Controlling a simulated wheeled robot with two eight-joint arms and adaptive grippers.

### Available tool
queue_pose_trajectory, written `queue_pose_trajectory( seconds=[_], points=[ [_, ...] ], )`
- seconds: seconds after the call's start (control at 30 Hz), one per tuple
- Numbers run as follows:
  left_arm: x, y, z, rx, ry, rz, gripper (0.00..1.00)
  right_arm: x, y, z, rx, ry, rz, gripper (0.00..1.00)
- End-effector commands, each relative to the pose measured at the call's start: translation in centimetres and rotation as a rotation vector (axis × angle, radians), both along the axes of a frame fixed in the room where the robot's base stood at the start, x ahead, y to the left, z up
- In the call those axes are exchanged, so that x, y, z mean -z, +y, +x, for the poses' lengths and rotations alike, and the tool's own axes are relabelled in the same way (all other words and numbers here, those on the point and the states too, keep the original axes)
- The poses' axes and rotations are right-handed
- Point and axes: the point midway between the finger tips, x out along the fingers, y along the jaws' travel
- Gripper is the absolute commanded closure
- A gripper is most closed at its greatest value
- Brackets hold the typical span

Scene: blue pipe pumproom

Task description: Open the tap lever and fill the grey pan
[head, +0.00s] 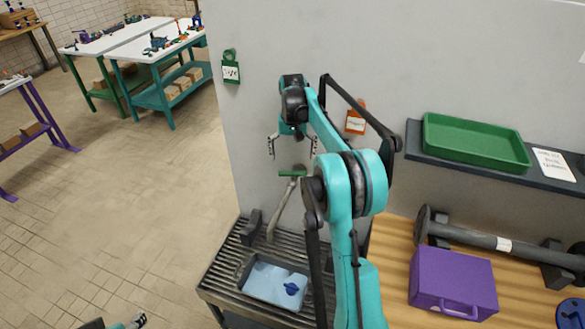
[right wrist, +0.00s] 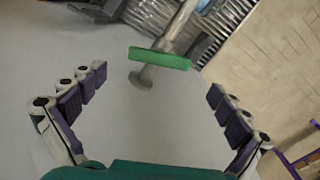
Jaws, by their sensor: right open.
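The tap has a green bar lever (head: 292,173) on top of a pale grey, slanting spout (head: 284,206). The lever also shows in the right wrist view (right wrist: 160,59), lying crosswise. My right gripper (head: 292,148) is open and empty, just above the lever in the head view. In the right wrist view its spread fingers (right wrist: 158,84) stand either side of the lever, apart from it. The grey pan (head: 243,267) sits on the slatted grate below the spout, with light blue inside. Part of my left gripper (head: 137,321) shows at the bottom edge; its jaws are unclear.
The slatted grate (head: 221,274) has a dark block (head: 251,228) beside the spout. A dark blue item (head: 291,288) shows within the pan. Right are a purple case (head: 453,282), a dark pipe (head: 480,238) and a green tray (head: 475,146) on a shelf. A grey wall stands behind the tap.

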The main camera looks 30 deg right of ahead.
Motion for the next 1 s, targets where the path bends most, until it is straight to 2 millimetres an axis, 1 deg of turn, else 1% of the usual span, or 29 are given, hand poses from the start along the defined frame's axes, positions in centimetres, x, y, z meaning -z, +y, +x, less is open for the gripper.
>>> queue_pose_trajectory(
  seconds=[0.03,0.1,0.2,0.3,1.0],
  points=[
    [0.0,0.0,0.0,0.000,0.000,0.000,0.43,-1.0,0.0,0.0,0.000,0.000,0.000,0.00],
    [0.0,0.0,0.0,0.000,0.000,0.000,0.43,-2.1,0.0,0.0,0.000,0.000,0.000,0.00],
    [0.0,0.0,0.0,0.000,0.000,0.000,0.43,-3.2,0.0,0.0,0.000,0.000,0.000,0.00],
    [0.0,0.0,0.0,0.000,0.000,0.000,0.43,-3.7,0.0,0.0,0.000,0.000,0.000,0.00],
    [0.0,0.0,0.0,0.000,0.000,0.000,0.43,-3.8,0.0,0.0,0.000,0.000,0.000,0.00]
  ],
)
